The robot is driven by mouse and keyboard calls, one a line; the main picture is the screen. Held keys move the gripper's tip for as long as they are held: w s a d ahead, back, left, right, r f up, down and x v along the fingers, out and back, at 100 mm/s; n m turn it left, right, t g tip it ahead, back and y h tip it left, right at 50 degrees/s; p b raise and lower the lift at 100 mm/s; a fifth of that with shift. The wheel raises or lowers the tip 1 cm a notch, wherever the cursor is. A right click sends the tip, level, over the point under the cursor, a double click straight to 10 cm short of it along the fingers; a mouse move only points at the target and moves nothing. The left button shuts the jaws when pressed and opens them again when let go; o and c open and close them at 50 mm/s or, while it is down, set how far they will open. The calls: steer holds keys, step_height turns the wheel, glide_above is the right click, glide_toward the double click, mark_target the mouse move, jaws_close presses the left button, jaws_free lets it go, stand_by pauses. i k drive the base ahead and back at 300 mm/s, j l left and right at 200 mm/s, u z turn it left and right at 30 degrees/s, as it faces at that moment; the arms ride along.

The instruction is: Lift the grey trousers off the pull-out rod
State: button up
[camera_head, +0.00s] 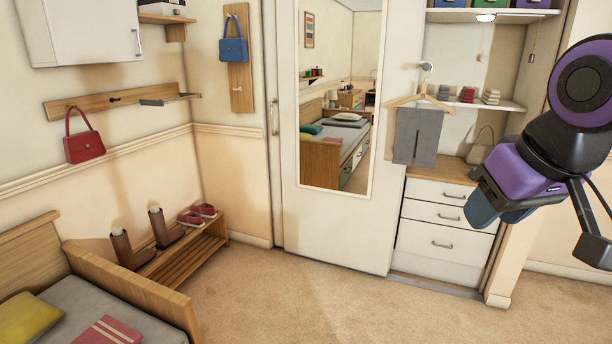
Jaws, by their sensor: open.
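The grey trousers (417,137) hang folded over the bar of a wooden hanger (421,99). The hanger hangs from the short metal pull-out rod (426,66) in front of the open wardrobe section. My gripper (490,212) is at the right, open and pointing down and to the left, apart from the trousers. It seems empty, and its fingertips are partly overlapped in this view. It covers part of the wardrobe's right side.
A shelf (473,103) behind holds folded clothes. A mirrored sliding door (333,226) closes the left side. The carpet in front is clear.

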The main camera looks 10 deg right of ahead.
mark_target(418, 131)
steer(key=i+l+z, duration=0.25)
steer(key=i+z, duration=0.15)
steer(key=i, duration=0.15)
steer(key=i+z, duration=0.4)
steer(key=i, duration=0.2)
steer(key=i+j+z, duration=0.15)
steer(key=i+z, duration=0.25)
steer(key=i, duration=0.2)
steer(key=i+l, duration=0.15)
steer(key=i, duration=0.35)
steer(key=i+l+u, duration=0.1)
steer(key=i, duration=0.45)
steer(key=i+l, duration=0.25)
steer(key=i, duration=0.25)
steer(key=j+u, duration=0.05)
